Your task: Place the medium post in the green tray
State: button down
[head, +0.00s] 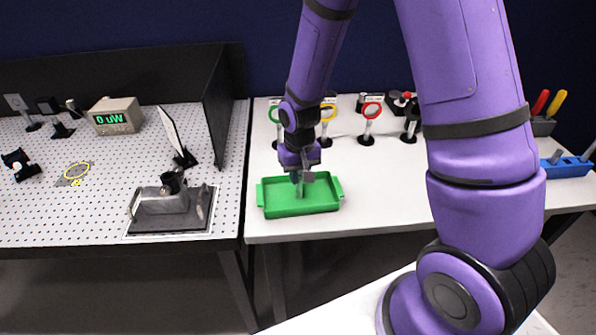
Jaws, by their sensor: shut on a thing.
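The green tray (325,205) sits on the white table, near its front left corner. My gripper (301,175) points down over the tray and is shut on a small grey post, the medium post (300,189). The post hangs roughly upright within the tray's outline. I cannot tell whether its lower end touches the tray floor. My fingers hide its upper part.
Several optics on posts with coloured rings, one red (372,110), stand behind the tray. A black panel (222,110) rises to the left, beside a perforated board (100,210) with instruments. A blue tool holder (567,167) is at the right. White tabletop right of the tray is clear.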

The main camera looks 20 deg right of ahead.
jog(key=c, duration=1)
grip_release()
jog(key=shift+f, duration=0.1)
notch_tip(320, 180, up, 13)
jog(key=s+d+r+t, duration=0.35)
jog(key=s+r, duration=0.55)
jog(key=r, duration=0.5)
jog(key=shift+t, duration=0.85)
jog(key=s+d+r, duration=0.1)
jog(key=s+r, duration=0.1)
jog(key=s, duration=0.2)
jog(key=s+d+r, duration=0.1)
jog(key=s+r, duration=0.1)
jog(key=s, duration=0.2)
jog(key=s+d+r, duration=0.1)
jog(key=s+r, duration=0.1)
jog(key=s, duration=0.3)
jog(key=shift+d, duration=0.1)
